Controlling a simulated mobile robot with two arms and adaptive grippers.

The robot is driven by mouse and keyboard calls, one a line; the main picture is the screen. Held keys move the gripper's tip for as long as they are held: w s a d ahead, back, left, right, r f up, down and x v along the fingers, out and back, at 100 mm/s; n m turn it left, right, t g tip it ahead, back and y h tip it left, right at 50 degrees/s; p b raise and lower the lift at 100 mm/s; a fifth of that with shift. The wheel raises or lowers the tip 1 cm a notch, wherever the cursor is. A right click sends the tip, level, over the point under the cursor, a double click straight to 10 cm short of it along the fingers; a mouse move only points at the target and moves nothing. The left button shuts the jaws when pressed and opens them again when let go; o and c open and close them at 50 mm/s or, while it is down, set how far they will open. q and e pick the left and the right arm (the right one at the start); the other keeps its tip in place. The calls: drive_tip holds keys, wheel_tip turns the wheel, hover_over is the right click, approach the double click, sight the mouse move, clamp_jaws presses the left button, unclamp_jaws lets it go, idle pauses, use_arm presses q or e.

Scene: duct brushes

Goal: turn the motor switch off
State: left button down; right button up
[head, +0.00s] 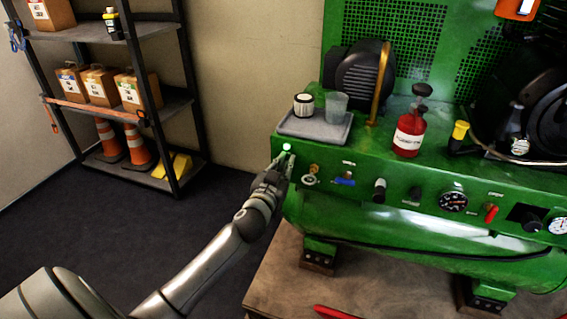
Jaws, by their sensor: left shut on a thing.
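A green machine (400,235) with a control panel along its front edge fills the right of the head view. My left gripper (284,164) is at the panel's left end, just below a small lit lamp (287,147). It is shut on a small part there, which I take to be the motor switch. The fingers hide that part, so I cannot tell its position. My right gripper is not in view.
Right of my gripper sit a brass fitting (314,168), a blue lever (345,181), black knobs (380,190), a gauge (453,201) and a red lever (491,212). A grey tray (298,127) and a red bottle (408,138) stand above. A shelf rack (163,110) stands left.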

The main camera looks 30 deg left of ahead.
use_arm(q)
drive_tip(key=shift+d+m+p, duration=0.15)
drive_tip(key=shift+m+p, duration=0.25)
drive_tip(key=shift+m, duration=1)
drive_tip(key=m+p, duration=0.1)
drive_tip(key=m, duration=0.3)
drive_tip(key=d+f+m, duration=0.1)
drive_tip(key=m, duration=0.3)
drive_tip(key=f+m+p, duration=0.1)
drive_tip(key=m, duration=0.4)
drive_tip(key=shift+w+d+p, duration=0.2)
drive_tip(key=shift+p, duration=0.1)
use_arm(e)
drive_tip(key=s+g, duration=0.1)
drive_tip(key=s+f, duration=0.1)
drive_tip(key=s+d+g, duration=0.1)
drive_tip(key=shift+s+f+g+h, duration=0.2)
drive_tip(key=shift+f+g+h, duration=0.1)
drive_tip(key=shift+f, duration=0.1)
use_arm(q)
drive_tip(key=shift+f+m, duration=0.1)
drive_tip(key=shift+m, duration=0.2)
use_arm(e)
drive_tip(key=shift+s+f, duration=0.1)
